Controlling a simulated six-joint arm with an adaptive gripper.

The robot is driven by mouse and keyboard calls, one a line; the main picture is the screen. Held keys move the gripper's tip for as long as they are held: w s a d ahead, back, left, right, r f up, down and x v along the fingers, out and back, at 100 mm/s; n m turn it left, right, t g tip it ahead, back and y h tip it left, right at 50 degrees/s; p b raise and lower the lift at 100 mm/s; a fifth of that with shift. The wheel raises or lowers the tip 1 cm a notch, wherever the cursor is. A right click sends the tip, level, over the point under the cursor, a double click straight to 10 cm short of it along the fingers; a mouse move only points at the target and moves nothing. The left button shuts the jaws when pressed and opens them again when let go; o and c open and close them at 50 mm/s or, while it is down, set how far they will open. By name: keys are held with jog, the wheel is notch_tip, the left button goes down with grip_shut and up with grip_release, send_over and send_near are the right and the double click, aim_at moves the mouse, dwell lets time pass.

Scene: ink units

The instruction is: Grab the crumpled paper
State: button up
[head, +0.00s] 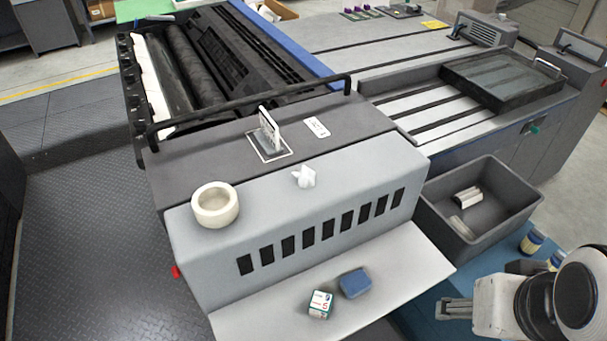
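The crumpled paper (304,177) is a small white angular lump. It rests on the light grey top of the machine's front housing, to the right of a cream ring-shaped roll. My gripper (442,309) is at the lower right, at the end of my white and black arm. It is well apart from the paper, to its right and nearer the bottom of the picture. The fingers are small and grey here, and I cannot tell how far apart they are. Nothing covers the paper.
The cream roll (215,204) and a card in an upright holder (269,135) stand near the paper. A blue block (355,283) and a small box (320,304) lie on the lower shelf (415,265). A dark grey bin (515,200) stands between my arm and the machine's rear.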

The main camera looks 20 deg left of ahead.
jog(key=w+a+m+g+y, duration=0.1)
jog(key=w+a+g, duration=0.1)
jog(key=w+a, duration=0.75)
jog(key=m+g+y, duration=0.1)
jog(key=m+y, duration=0.1)
jog(key=m, duration=1.1)
send_near(306, 171)
jog(key=f, duration=0.2)
jog(key=s+d+f, duration=0.1)
jog(key=f, duration=0.2)
jog(key=s+f, duration=0.1)
jog(key=f, duration=0.1)
jog(key=shift+d+f, duration=0.35)
jog(key=m, duration=0.1)
jog(key=w+a+r+m, duration=0.1)
jog(key=m, duration=0.1)
jog(key=w+a+r+m, duration=0.1)
jog(key=m, duration=0.1)
jog(key=shift+w+a+r+y, duration=0.2)
jog(key=shift+w+y, duration=0.05)
jog(key=shift+y, duration=0.05)
jog(key=shift+w+a+r+m, duration=0.15)
jog(key=shift+r+m, duration=0.15)
jog(key=shift+m, duration=0.5)
jog(key=m, duration=0.2)
jog(key=shift+m, duration=0.4)
jog(key=shift+x, duration=2.5)
